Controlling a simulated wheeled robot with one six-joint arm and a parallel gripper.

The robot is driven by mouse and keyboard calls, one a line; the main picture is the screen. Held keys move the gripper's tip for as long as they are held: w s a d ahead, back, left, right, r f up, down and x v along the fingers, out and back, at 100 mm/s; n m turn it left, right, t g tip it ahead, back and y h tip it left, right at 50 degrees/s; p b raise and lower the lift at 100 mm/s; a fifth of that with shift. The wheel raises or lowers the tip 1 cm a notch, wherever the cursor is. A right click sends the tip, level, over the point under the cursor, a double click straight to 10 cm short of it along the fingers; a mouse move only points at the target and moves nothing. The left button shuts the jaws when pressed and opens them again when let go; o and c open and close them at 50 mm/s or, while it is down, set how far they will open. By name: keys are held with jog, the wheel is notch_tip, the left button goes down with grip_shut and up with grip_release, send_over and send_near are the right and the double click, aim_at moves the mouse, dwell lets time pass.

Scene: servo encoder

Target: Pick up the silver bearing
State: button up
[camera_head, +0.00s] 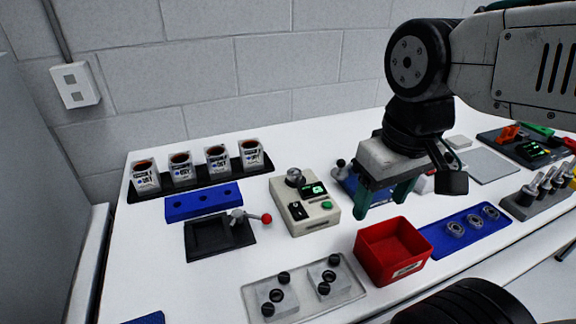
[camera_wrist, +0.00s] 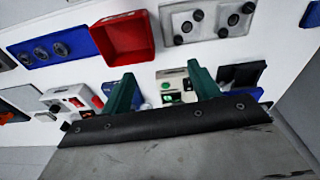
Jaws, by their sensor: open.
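Several silver ring-shaped bearings (camera_head: 473,221) sit in a row on a blue tray (camera_head: 438,239) at the right of the table. The bearings (camera_wrist: 61,49) also show on the blue tray in the wrist view, at the upper left. My gripper (camera_head: 384,200) has green fingers and hangs above the table, left of and behind the bearings. In the wrist view my gripper (camera_wrist: 163,84) is open, with its fingers well apart and nothing between them.
A red bin (camera_head: 393,251) stands directly left of the bearing tray. A clear plate (camera_head: 252,301) with black knobs lies in front. A beige control box (camera_head: 305,207) stands left of my gripper. A grey rack with upright tools (camera_head: 524,200) lies to the right.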

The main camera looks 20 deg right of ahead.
jog(key=w+a+n, duration=0.1)
jog(key=w+n, duration=1)
jog(key=w, duration=0.1)
jog(key=n+g, duration=0.1)
jog(key=n, duration=1.2)
send_near(294, 172)
jog(key=shift+s+f, duration=0.1)
jog(key=shift+s, duration=0.05)
jog(key=shift+f+n, duration=0.25)
jog(key=shift+n, duration=0.05)
jog(key=shift+f, duration=0.4)
notch_tip(294, 172, down, 7)
jog(key=shift+r, duration=0.1)
jog(key=c, duration=1.2)
jog(key=shift+o, duration=0.2)
jog(key=shift+r, duration=0.15)
